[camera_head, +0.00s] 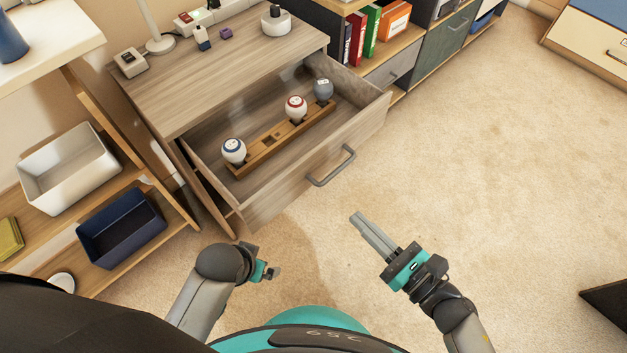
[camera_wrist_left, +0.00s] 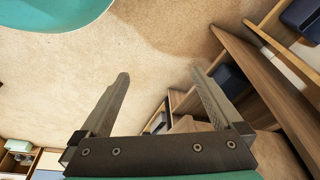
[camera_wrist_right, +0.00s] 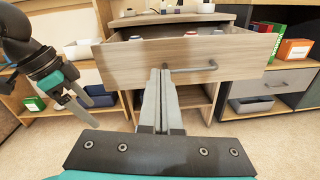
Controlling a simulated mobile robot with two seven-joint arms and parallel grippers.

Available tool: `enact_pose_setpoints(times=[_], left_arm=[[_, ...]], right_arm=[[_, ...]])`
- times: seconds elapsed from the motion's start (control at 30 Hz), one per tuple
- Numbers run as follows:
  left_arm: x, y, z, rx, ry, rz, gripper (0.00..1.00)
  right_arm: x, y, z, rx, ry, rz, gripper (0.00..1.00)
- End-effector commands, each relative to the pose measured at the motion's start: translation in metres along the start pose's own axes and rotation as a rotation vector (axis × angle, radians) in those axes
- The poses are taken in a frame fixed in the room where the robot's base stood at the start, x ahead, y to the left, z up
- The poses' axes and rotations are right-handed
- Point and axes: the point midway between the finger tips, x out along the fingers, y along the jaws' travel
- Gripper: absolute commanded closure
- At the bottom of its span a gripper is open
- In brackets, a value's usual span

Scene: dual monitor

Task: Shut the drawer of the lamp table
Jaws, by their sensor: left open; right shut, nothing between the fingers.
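The lamp table (camera_head: 215,75) stands at the upper left of the head view, with its wooden drawer (camera_head: 310,188) pulled well out. The grey bar handle (camera_head: 332,167) is on the drawer's front panel. My right gripper (camera_head: 358,220) is shut and empty, a little in front of the drawer front and below the handle in the picture. In the right wrist view the drawer front (camera_wrist_right: 190,58) lies straight ahead, with the handle (camera_wrist_right: 192,68) just beyond the fingertips. My left gripper (camera_head: 276,272) is open and empty, low above the carpet; its spread fingers show in the left wrist view (camera_wrist_left: 160,75).
A wooden holder (camera_head: 270,148) with several round-topped items lies in the drawer. A lamp (camera_head: 158,42) and small things stand on the tabletop. A shelf with a white bin (camera_head: 66,168) and a dark blue bin (camera_head: 120,228) is at left.

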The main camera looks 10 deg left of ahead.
Motion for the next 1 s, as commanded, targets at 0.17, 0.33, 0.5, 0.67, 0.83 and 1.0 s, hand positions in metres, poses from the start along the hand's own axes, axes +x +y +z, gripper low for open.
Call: enact_pose_setpoints(times=[0.17,0.33,0.5,0.67,0.83,1.0], left_arm=[[-0.004,-0.001,-0.004,-0.001,0.01,-0.002,0.0],[-0.008,-0.001,-0.007,-0.001,0.016,-0.002,0.0],[-0.014,-0.001,-0.012,-0.002,0.028,-0.002,0.0],[-0.022,-0.002,-0.017,-0.002,0.042,-0.003,0.0],[-0.031,-0.002,-0.021,-0.003,0.056,-0.004,0.0],[-0.038,-0.002,-0.025,-0.003,0.066,-0.005,0.0]], right_arm=[[0.003,0.012,0.004,-0.152,-0.025,0.064,1.0],[0.02,0.013,0.006,-0.161,-0.028,0.067,1.0],[0.054,0.015,0.007,-0.161,-0.03,0.066,1.0],[0.089,0.017,0.007,-0.158,-0.029,0.065,1.0],[0.119,0.019,0.007,-0.156,-0.027,0.065,1.0],[0.137,0.02,0.007,-0.155,-0.025,0.064,1.0]])
